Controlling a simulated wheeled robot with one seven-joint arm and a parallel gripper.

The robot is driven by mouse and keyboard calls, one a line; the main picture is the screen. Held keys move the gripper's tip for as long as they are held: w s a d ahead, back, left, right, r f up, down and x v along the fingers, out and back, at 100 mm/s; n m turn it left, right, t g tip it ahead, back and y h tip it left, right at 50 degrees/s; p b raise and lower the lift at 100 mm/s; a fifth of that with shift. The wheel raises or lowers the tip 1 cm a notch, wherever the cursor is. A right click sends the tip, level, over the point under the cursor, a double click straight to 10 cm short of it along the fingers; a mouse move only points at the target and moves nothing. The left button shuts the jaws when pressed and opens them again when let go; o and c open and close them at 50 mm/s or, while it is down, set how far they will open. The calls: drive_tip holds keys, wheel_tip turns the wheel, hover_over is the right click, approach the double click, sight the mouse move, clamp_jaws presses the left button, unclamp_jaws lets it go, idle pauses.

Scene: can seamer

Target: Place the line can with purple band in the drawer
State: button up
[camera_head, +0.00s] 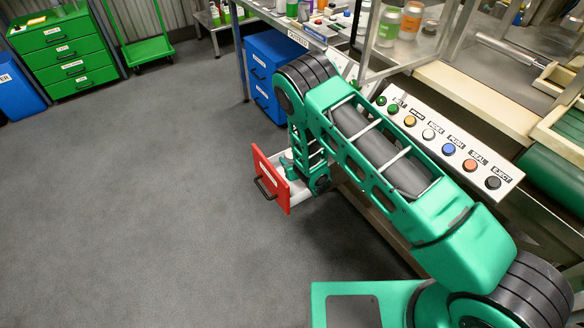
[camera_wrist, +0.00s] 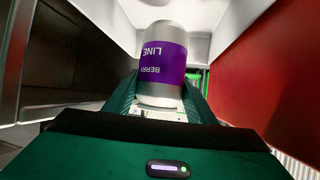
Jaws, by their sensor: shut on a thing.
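The line can with a purple band (camera_wrist: 165,50) is silver and stands between the two green fingers of my gripper (camera_wrist: 160,98) in the wrist view. The lettering LINE BERRY appears upside down on it. My gripper is shut on the can. The drawer (camera_head: 266,176) is pulled out, with a red front and black handle, in the middle of the head view. My gripper is at the open drawer there, mostly hidden by my arm. In the wrist view a red panel (camera_wrist: 268,75) is on the right and pale walls are behind the can. I cannot tell whether the can touches the drawer floor.
A sloped button panel (camera_head: 450,145) runs along the machine at right. A blue drawer cabinet (camera_head: 262,75) stands behind my arm. A green cabinet (camera_head: 68,55) and a green cart (camera_head: 145,48) are at the back left. The grey floor left of the drawer is clear.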

drive_tip(key=shift+f, duration=2.25)
drive_tip(key=shift+f, duration=0.1)
drive_tip(key=o, duration=1.3)
drive_tip(key=v, duration=1.2)
drive_tip(key=shift+w+d, duration=0.1)
